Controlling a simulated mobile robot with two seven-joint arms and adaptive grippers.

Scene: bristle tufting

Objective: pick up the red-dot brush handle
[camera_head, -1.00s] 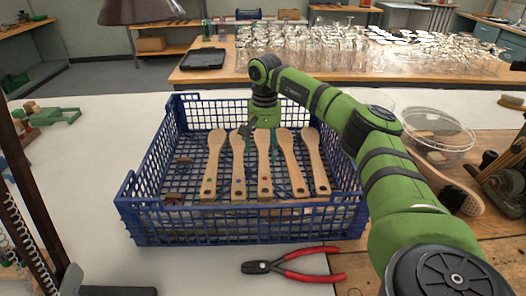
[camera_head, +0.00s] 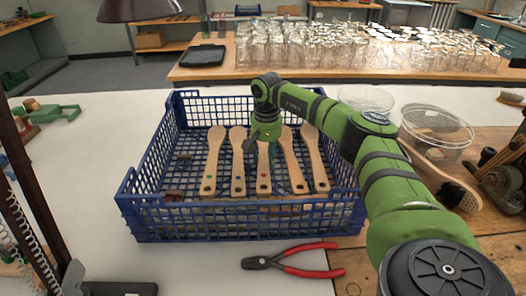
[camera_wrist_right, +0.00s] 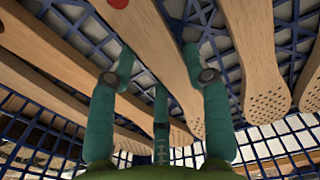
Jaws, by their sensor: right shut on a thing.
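Several pale wooden brush handles lie side by side in the blue crate (camera_head: 250,222). The red-dot brush handle (camera_head: 264,178) is the middle one, its dot toward the near side. My right gripper (camera_head: 258,143) is at the far, wide end of this handle. In the right wrist view the red-dot handle (camera_wrist_right: 150,62) runs between the teal fingers of the right gripper (camera_wrist_right: 160,85), which are shut on it. The handle still looks level with its neighbours, in the crate. My left gripper is not in view.
Neighbouring handles, with a blue-dot one (camera_head: 238,175) on the left, lie close on both sides. Crate walls surround them. Red-handled pliers (camera_head: 292,262) lie in front of the crate. Clear round containers (camera_head: 437,130) stand to the right.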

